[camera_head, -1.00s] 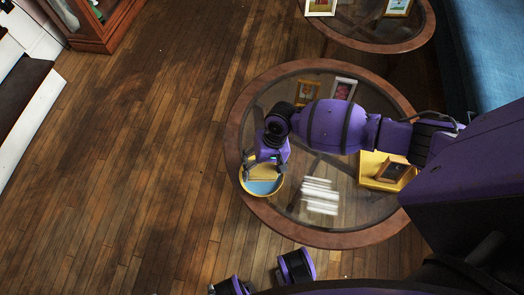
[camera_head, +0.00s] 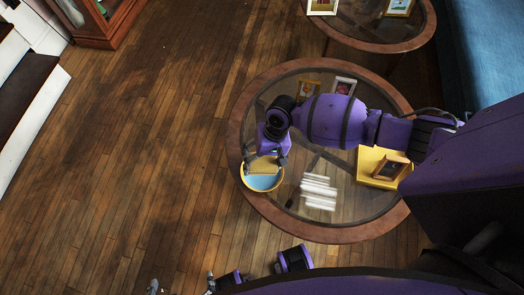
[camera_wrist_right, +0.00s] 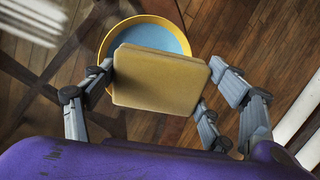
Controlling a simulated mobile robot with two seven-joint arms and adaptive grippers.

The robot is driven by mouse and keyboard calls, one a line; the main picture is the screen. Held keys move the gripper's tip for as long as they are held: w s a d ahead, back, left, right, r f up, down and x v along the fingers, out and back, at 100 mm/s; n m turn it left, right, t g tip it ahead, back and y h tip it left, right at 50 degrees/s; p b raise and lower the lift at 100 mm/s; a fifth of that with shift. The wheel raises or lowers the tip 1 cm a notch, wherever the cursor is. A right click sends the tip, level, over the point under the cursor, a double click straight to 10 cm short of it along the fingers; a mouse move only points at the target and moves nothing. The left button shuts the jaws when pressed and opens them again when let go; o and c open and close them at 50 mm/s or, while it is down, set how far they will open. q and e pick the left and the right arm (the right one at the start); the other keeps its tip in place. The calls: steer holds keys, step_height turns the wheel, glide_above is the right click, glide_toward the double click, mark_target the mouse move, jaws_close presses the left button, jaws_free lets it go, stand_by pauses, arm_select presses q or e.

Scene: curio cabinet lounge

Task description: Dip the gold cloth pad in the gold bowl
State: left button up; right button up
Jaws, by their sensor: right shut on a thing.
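My right gripper (camera_head: 268,160) is shut on the gold cloth pad (camera_head: 262,166). In the right wrist view the pad (camera_wrist_right: 158,80) is a flat tan-gold square between the fingers. The gold bowl (camera_head: 245,184), with light blue inside, sits at the left edge of the round glass table. The pad overlaps the bowl's far part in the head view. In the wrist view it hides much of the bowl (camera_wrist_right: 107,48). The pad appears above the bowl. My left gripper (camera_head: 181,283) is partly cut off at the bottom edge, away from the table.
The glass table (camera_head: 246,110) has a wooden rim. A yellow box (camera_head: 367,165) with a framed picture (camera_head: 390,169) stands at right. Two small frames (camera_head: 309,88) (camera_head: 345,86) stand at the back. A second table (camera_head: 345,45) is behind. Wood floor is clear at left.

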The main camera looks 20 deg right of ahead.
stand_by(0.4)
step_height(320, 180, up, 5)
steer(key=p, duration=0.5)
steer(key=shift+w+r, duration=0.1)
arm_select(q)
step_height(320, 180, up, 6)
steer(key=w, duration=0.2)
steer(key=shift+w+t, duration=0.3)
steer(key=shift+w, duration=0.05)
steer(key=shift+f, duration=0.1)
